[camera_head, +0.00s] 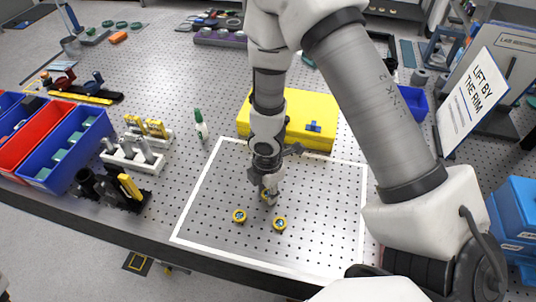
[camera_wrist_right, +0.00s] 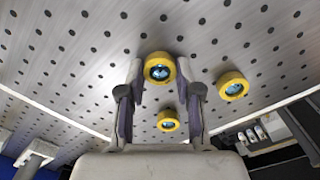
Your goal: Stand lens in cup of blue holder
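Three small yellow-rimmed round lenses are on the perforated plate. One lens (camera_wrist_right: 159,68) sits right between the fingertips of my right gripper (camera_wrist_right: 160,72). In the head view the right gripper (camera_head: 265,188) points down at this lens (camera_head: 269,197), low over the plate. I cannot tell whether its fingers press on the rim. A second lens (camera_head: 239,215) and a third lens (camera_head: 279,224) lie flat nearer the front edge. I cannot clearly pick out a blue holder with a cup; my right arm hides part of the bench. My left gripper is not in view.
A white outline (camera_head: 205,190) frames the work area. A yellow case (camera_head: 325,137) stands behind it. White racks (camera_head: 126,160), a green-capped bottle (camera_head: 201,128) and blue and red bins (camera_head: 35,138) are on the left. A sign (camera_head: 472,100) stands on the right.

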